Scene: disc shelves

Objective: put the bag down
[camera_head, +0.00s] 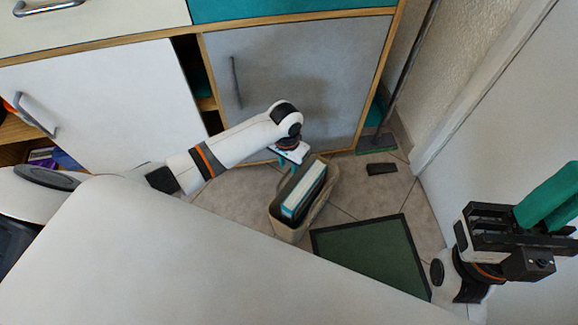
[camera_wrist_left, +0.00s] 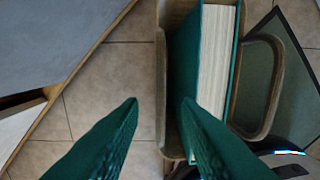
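The bag (camera_head: 287,229) is an open-topped beige carrier with loop handles, upright on or just above the tiled floor; I cannot tell which. A book (camera_head: 304,191) with a teal cover and white pages stands in it. In the left wrist view the book (camera_wrist_left: 219,62) and the bag's right handle (camera_wrist_left: 272,95) show clearly. My left gripper (camera_head: 285,163) is over the bag's far end. Its green fingers (camera_wrist_left: 160,101) are apart, with the bag's left handle or rim between them and not visibly pinched. My right gripper (camera_head: 548,202) is far from the bag, at the right edge.
A dark green mat (camera_head: 368,255) with a black border lies right of the bag. A small dark object (camera_head: 381,168) lies on the floor behind it. A grey cabinet door (camera_head: 300,80) stands behind, and a green-footed pole (camera_head: 376,144) leans at the corner. A white wall is at right.

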